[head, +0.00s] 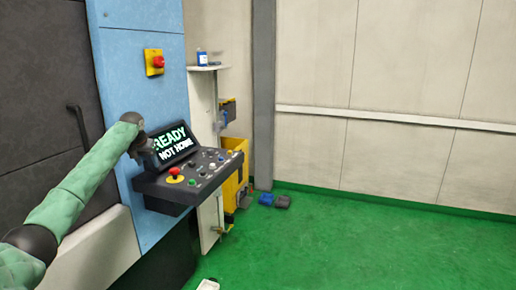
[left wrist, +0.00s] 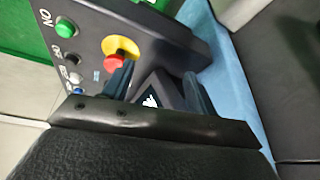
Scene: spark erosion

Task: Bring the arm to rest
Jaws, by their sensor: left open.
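My left arm (head: 82,190), in a green padded sleeve, reaches in from the left. Its dark left gripper (head: 143,146) is at the left edge of the control panel's screen (head: 173,146), which reads "READY" and "NOT HOME". In the left wrist view the two fingers of the left gripper (left wrist: 158,82) stand apart with nothing held between them. Beyond them are the black control panel (left wrist: 160,32) and part of the screen (left wrist: 155,102). A red emergency stop on a yellow ring (left wrist: 118,50) lies beyond the left finger; I cannot tell whether they touch. My right gripper is not in view.
The panel's console (head: 160,190) juts out from the blue machine front (head: 135,60), which carries another red stop button (head: 154,62). A door handle (head: 78,125) is at left. A shelf with a blue bottle (head: 202,57) stands behind. Green floor (head: 330,245) is clear at right.

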